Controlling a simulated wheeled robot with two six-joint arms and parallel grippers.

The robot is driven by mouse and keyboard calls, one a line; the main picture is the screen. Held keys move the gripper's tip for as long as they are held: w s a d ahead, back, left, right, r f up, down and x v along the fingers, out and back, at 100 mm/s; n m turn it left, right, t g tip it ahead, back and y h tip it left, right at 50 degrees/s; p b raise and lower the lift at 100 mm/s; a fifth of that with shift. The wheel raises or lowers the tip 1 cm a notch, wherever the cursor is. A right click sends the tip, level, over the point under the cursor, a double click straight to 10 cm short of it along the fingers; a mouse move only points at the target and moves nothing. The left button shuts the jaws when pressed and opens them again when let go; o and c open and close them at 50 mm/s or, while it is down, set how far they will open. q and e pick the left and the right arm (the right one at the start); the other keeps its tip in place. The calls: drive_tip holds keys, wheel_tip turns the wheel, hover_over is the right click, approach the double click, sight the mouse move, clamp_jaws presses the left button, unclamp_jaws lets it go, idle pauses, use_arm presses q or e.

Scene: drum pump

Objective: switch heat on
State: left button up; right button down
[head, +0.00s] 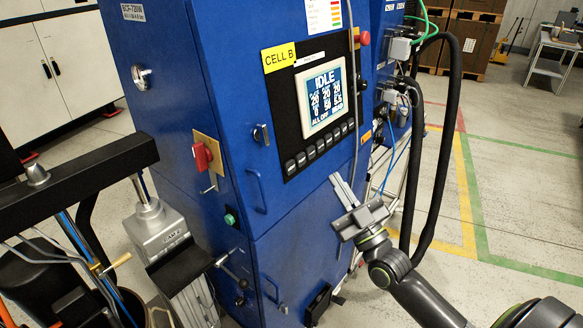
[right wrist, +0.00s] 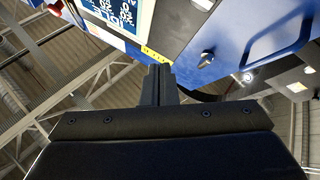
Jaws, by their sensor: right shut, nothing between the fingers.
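The blue control cabinet (head: 225,80) stands in the middle of the head view, with a black panel (head: 275,90) on its front. The panel's screen (head: 321,100) reads IDLE, with rows of numbers and ALL OFF at the bottom. A row of dark buttons (head: 320,146) runs under the screen. I cannot read their labels. My right gripper (head: 342,186) is shut and empty, below the button row, with its fingers pointing up. In the right wrist view its fingers (right wrist: 157,70) reach toward the panel, and part of the screen (right wrist: 122,14) shows. My left gripper is not in view.
A red rotary switch (head: 202,156) on a yellow plate, a green button (head: 230,219) and a blue handle (head: 256,192) are on the cabinet. The drum pump's black crossbar (head: 90,170) stands left. Black hoses (head: 440,150) hang right.

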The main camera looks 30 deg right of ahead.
drive_tip(key=b, duration=0.4)
approach(292, 162)
wheel_tip(292, 162, up, 4)
drive_tip(key=w, duration=0.3)
drive_tip(key=shift+w+f, duration=0.15)
drive_tip(key=shift+w, duration=0.25)
drive_tip(key=shift+b, duration=0.3)
idle(1.0)
drive_tip(key=shift+w+a, duration=0.15)
drive_tip(key=shift+w, duration=0.2)
drive_tip(key=shift+w+a+f, duration=0.15)
drive_tip(key=shift+w, duration=0.25)
idle(0.5)
drive_tip(key=shift+s, duration=0.1)
drive_tip(key=shift+s+d+p, duration=0.35)
drive_tip(key=shift+s, duration=0.35)
drive_tip(key=shift+r, duration=0.2)
